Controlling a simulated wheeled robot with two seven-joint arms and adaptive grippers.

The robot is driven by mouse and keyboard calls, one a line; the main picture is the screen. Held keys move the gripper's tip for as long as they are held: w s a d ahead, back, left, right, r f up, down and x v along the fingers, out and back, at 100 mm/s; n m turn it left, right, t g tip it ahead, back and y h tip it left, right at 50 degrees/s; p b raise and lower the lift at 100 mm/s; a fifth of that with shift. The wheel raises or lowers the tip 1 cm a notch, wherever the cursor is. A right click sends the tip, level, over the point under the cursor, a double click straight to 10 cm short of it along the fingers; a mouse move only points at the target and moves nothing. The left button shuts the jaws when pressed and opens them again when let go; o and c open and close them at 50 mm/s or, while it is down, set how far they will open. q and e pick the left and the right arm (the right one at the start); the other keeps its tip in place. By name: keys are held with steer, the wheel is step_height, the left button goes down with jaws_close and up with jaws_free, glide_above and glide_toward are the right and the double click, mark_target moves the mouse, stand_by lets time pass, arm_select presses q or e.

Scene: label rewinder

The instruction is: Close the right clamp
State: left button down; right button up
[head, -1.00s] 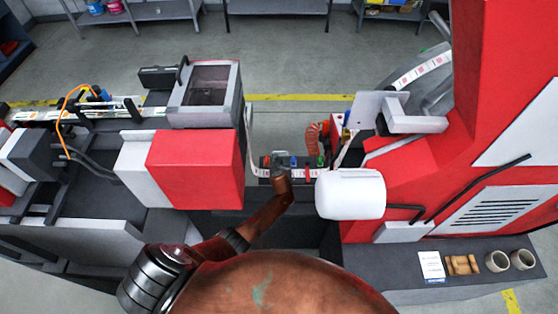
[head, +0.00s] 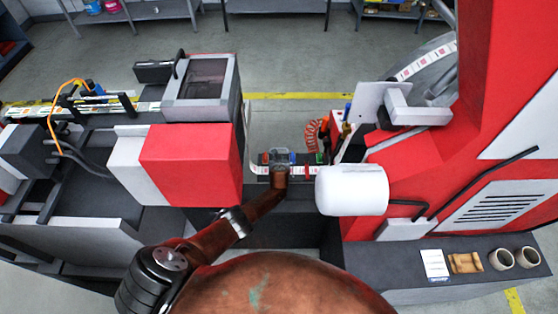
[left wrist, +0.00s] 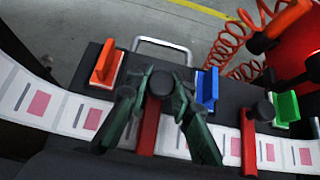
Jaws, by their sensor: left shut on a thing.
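My left gripper (left wrist: 161,82) is shut on the black knob of the left red clamp (left wrist: 149,124) in the left wrist view. The clamp's red arm shows between the fingers and reaches down over the label strip (left wrist: 75,113). The right clamp (left wrist: 249,145), a red arm with a black knob, is to the right, apart from the gripper, and also lies across the strip. Whether either clamp presses on the strip is unclear. In the head view my left gripper (head: 280,160) is over the small dark splice table and hides part of it. My right gripper is not in view.
Orange (left wrist: 106,64), blue (left wrist: 207,88) and green (left wrist: 285,108) levers stand on the table near the clamps. A coiled orange hose (left wrist: 243,45) is behind. A white cylinder (head: 351,190) stands close on the right, and a red machine housing (head: 190,164) on the left.

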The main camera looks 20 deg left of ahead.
arm_select(q)
steer(key=shift+s+f, duration=0.25)
steer(key=shift+f, duration=0.25)
stand_by(0.3)
steer(key=c, duration=2)
jaws_free()
steer(key=shift+c, duration=0.2)
steer(key=o, duration=0.3)
steer(key=shift+w+r, duration=0.1)
steer(key=shift+r, duration=0.05)
steer(key=shift+w+r, duration=0.1)
steer(key=shift+s+d+r, duration=0.35)
steer(key=shift+s+r, duration=0.05)
steer(key=shift+s, duration=0.1)
steer(key=shift+v, duration=5.3)
steer(key=shift+a, duration=0.1)
